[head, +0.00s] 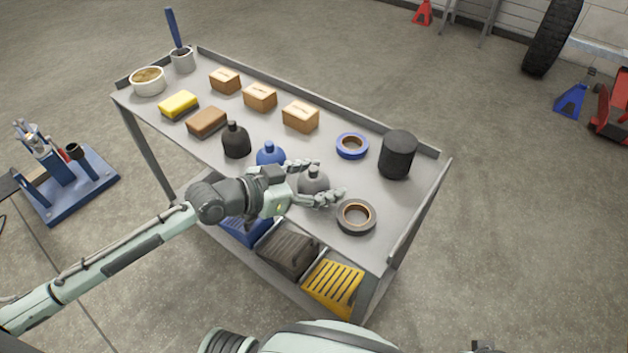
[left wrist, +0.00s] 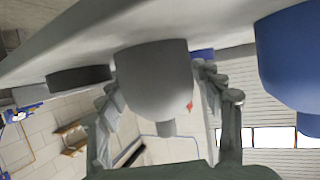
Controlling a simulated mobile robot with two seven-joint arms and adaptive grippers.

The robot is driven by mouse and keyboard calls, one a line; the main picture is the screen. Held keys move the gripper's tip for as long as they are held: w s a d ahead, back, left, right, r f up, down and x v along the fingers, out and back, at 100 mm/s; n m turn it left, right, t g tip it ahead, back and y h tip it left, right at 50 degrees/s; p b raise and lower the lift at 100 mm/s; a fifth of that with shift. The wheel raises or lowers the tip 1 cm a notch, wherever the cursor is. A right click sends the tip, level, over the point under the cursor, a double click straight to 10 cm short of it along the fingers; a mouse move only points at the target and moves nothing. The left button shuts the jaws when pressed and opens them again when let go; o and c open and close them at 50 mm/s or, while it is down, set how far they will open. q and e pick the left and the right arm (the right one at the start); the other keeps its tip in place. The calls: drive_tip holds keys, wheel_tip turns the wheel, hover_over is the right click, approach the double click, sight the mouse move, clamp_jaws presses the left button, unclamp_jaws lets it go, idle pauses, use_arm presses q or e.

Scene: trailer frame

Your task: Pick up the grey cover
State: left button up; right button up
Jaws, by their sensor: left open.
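The grey cover (head: 313,183), a rounded body with a narrow neck, stands upright on the grey table near its front edge. My left gripper (head: 331,179) is open, with one finger on each side of the grey cover. The left wrist view, which looks upside down, shows the grey cover (left wrist: 155,80) between the two spread fingers of the left gripper (left wrist: 168,95). I cannot tell whether either finger touches it. My right gripper does not show in either view.
A blue cover (head: 270,153) stands close to the left of the gripper, and a black one (head: 236,140) farther left. A dark tape roll (head: 356,216) lies close to the right. A blue tape roll (head: 352,145) and a black cylinder (head: 397,154) are behind. Bins sit below.

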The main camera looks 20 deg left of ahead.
use_arm(q)
drive_tip(key=shift+x, duration=0.85)
drive_tip(key=shift+c, duration=0.4)
drive_tip(key=c, duration=0.8)
drive_tip(key=shift+r, duration=0.1)
